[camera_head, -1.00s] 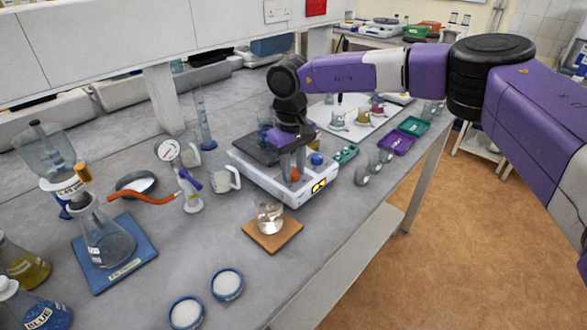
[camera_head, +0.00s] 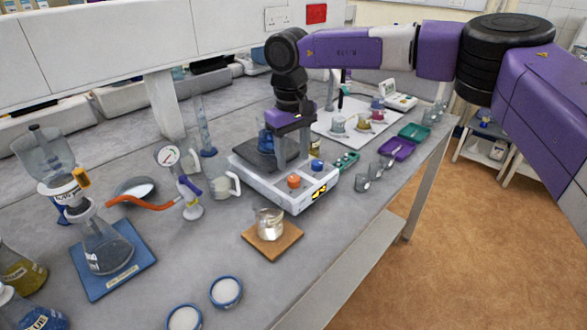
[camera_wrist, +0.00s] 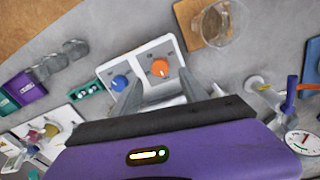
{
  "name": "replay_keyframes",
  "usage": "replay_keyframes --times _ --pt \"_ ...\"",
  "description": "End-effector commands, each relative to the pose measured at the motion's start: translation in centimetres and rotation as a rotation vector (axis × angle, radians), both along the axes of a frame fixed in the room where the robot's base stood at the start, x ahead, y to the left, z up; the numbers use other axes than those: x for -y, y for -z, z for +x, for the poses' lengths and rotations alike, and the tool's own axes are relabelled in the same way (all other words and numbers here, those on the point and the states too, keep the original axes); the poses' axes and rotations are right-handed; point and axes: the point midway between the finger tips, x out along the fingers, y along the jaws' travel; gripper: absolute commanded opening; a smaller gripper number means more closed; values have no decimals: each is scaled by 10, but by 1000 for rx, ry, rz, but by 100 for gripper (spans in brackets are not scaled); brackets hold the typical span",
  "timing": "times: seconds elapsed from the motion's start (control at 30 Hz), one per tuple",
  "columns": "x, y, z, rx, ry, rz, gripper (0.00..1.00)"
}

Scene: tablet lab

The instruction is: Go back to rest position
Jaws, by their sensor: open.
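My gripper (camera_head: 292,163) points down over the hotplate (camera_head: 244,177), with its two fingers apart and nothing between them. The hotplate is a white box with a dark top plate. An orange knob (camera_head: 293,181) and a blue knob (camera_head: 317,164) sit on its front panel, below the fingertips. In the wrist view the open gripper (camera_wrist: 160,92) shows its fingers spread on the near side of the orange knob (camera_wrist: 160,68) and the blue knob (camera_wrist: 119,83). A glass vessel with blue contents (camera_head: 265,139) stands on the plate, partly hidden by my gripper.
A beaker (camera_head: 269,226) stands on a brown pad (camera_head: 258,245) in front of the hotplate. A gauge with an orange hose (camera_head: 150,201) and a flask (camera_head: 102,246) on a blue scale are at left. Small glasses (camera_head: 362,183) and coloured trays (camera_head: 397,149) are at right.

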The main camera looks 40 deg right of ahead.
Motion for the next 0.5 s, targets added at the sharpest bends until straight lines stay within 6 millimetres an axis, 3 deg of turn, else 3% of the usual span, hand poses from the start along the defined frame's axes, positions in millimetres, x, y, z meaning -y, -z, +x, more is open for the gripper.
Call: replay_keyframes --times 0.2,0.5 --pt "-1 -14 0 1 0 1 52" --pt "-1 -15 0 0 0 1 52"
